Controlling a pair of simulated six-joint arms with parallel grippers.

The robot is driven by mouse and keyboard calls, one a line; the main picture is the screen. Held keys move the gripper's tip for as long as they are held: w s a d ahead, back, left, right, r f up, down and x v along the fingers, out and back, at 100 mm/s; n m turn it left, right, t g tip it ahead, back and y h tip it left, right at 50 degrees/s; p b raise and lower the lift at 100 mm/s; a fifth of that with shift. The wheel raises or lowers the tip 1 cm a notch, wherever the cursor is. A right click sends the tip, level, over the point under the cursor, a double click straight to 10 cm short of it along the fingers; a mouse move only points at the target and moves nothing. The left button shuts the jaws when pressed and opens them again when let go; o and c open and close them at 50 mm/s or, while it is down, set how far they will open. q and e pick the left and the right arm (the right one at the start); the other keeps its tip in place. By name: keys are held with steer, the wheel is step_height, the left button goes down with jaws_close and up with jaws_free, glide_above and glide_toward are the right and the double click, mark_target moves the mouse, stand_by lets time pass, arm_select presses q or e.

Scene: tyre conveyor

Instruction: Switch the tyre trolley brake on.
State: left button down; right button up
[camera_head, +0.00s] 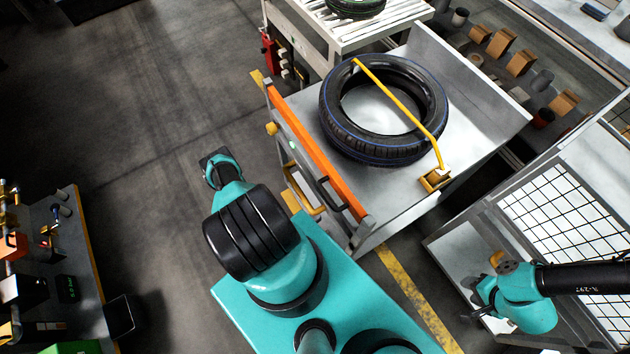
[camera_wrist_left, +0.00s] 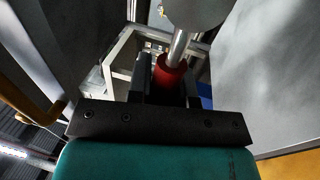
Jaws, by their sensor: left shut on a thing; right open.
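The tyre trolley (camera_head: 455,180) stands at the upper middle of the head view, with an orange bar (camera_head: 315,150) along its near left edge. In the left wrist view, a red grip (camera_wrist_left: 168,78) on a metal rod sits between the fingers of my left gripper (camera_wrist_left: 166,92), which is shut on it. I cannot tell for sure whether this is the brake lever. In the head view my left fingertips are not clearly visible. My right gripper (camera_head: 477,314) is open and empty at the lower right, away from the trolley.
A black tyre (camera_head: 335,125) lies on the trolley under a yellow bar (camera_head: 400,108). A bent yellow handle (camera_head: 300,190) and a black handle (camera_head: 333,196) are on the trolley's near side. A mesh-topped frame (camera_head: 560,225) stands right.

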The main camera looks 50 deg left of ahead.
arm_select(q)
steer(key=c, duration=1)
jaws_free()
steer(key=shift+c, duration=0.2)
steer(key=v, duration=1.7)
steer(key=shift+s+f, duration=0.15)
steer(key=shift+s, duration=0.05)
steer(key=shift+w+a, duration=0.1)
steer(key=x, duration=1)
steer(key=shift+w, duration=0.4)
steer(key=shift+s, duration=0.1)
